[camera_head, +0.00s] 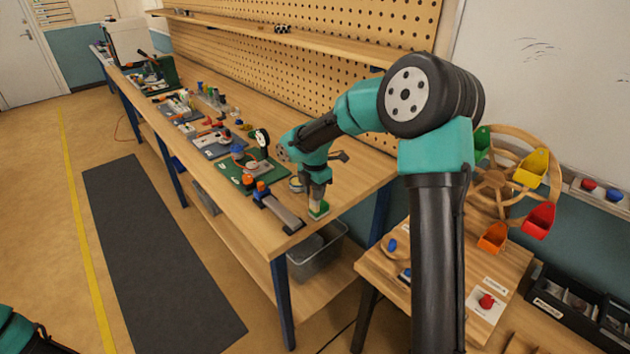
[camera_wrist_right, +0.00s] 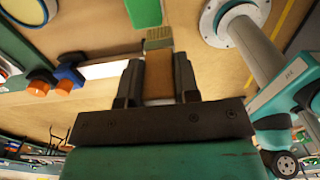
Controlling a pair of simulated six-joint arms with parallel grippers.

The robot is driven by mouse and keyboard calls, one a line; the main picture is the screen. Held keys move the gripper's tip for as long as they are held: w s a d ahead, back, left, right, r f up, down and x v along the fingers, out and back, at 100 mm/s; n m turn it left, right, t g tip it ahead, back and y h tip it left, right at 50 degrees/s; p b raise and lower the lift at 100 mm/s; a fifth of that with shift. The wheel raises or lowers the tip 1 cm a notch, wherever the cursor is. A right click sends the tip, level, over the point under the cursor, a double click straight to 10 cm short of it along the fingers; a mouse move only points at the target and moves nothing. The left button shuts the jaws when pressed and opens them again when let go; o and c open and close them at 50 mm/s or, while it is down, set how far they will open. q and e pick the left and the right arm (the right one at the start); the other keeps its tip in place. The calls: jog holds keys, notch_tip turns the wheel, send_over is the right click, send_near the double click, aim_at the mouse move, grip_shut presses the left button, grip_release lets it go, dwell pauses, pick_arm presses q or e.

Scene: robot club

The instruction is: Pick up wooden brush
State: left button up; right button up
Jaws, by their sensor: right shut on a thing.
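My right gripper (camera_head: 317,198) is above the near end of the long workbench (camera_head: 345,190). It also shows in the right wrist view (camera_wrist_right: 158,75), where its fingers are shut on the wooden brush (camera_wrist_right: 158,72). The brush's brown wooden part is between the fingers, and a paler tan end sticks out beyond them. In the head view the brush is small and mostly hidden by the gripper. I cannot tell whether it touches the bench. My left gripper is not in view.
A grey bar with orange and blue parts (camera_head: 278,208) lies close by on the bench, beside a green mat (camera_head: 236,184) with parts on it. Tools crowd the bench further back. A clear bin (camera_head: 318,258) sits below. A wheel with coloured cups (camera_head: 498,185) stands at the right.

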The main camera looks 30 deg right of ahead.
jog(key=shift+s+a+r, duration=0.1)
jog(key=shift+s+a, duration=0.3)
jog(key=shift+s, duration=0.25)
jog(key=shift+s+a+r, duration=0.1)
jog(key=shift+s+a, duration=0.25)
jog(key=shift+s, duration=0.3)
jog(key=shift+s+a, duration=0.4)
jog(key=shift+s, duration=0.25)
jog(key=w+a+f+m, duration=0.1)
jog(key=a+m, duration=0.3)
jog(key=m, duration=0.4)
jog(key=w+a+f+m, duration=0.1)
jog(key=a+m, duration=0.3)
jog(key=m, duration=0.3)
jog(key=w+a+f+m, duration=0.1)
jog(key=w+a+m, duration=0.1)
jog(key=a+m, duration=0.3)
jog(key=shift+w+f+m, duration=0.1)
jog(key=shift+f+m, duration=0.1)
jog(key=shift+m, duration=0.7)
jog(key=shift+f+m, duration=0.2)
jog(key=shift+m, duration=0.7)
